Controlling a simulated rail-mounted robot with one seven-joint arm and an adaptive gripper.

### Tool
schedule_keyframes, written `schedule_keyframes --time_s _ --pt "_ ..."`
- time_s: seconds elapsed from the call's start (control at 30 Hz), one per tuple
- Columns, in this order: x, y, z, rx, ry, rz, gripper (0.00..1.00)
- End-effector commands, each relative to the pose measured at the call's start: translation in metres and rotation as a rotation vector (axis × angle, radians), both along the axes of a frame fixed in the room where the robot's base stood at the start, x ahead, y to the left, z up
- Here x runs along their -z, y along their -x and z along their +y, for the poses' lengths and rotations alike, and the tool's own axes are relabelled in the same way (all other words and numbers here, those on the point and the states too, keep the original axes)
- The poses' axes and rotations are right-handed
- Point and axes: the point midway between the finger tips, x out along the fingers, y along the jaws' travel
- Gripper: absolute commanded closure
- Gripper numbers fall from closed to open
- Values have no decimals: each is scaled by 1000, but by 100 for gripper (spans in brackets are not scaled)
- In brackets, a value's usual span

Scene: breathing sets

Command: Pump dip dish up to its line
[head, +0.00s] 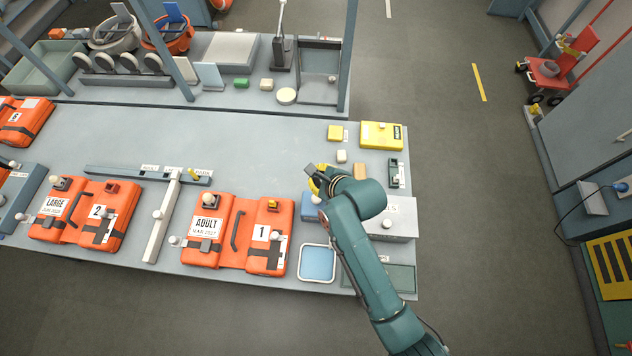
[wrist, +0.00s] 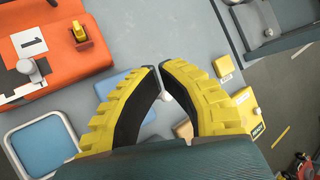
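The dip dish looks to be the square, white-rimmed dish (head: 318,263) with a flat blue surface, near the bench's front edge. It also shows in the wrist view (wrist: 45,147), left of my fingers. I cannot make out a line in it. My gripper (head: 316,176) is above the bench, behind the dish. A blue block-like thing (head: 310,206) is just below my gripper, partly hidden by the fingers in the wrist view (wrist: 124,86). I cannot clearly identify the pump.
The orange ADULT vest (head: 233,225) lies left of the dish. A grey box with a round knob (head: 400,210) is right, partly behind my arm. A dark green tray (head: 398,275) lies at the front right corner. Small blocks and a yellow case (head: 381,135) stand behind.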

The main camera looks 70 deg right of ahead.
Motion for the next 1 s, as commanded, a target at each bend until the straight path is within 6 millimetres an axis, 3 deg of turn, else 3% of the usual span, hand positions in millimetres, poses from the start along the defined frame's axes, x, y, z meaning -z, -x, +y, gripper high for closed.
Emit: schedule_keyframes --time_s 0.7,1.0 --pt "80 0 0 -1 0 1 100" --pt "87 -1 0 -1 1 0 100"
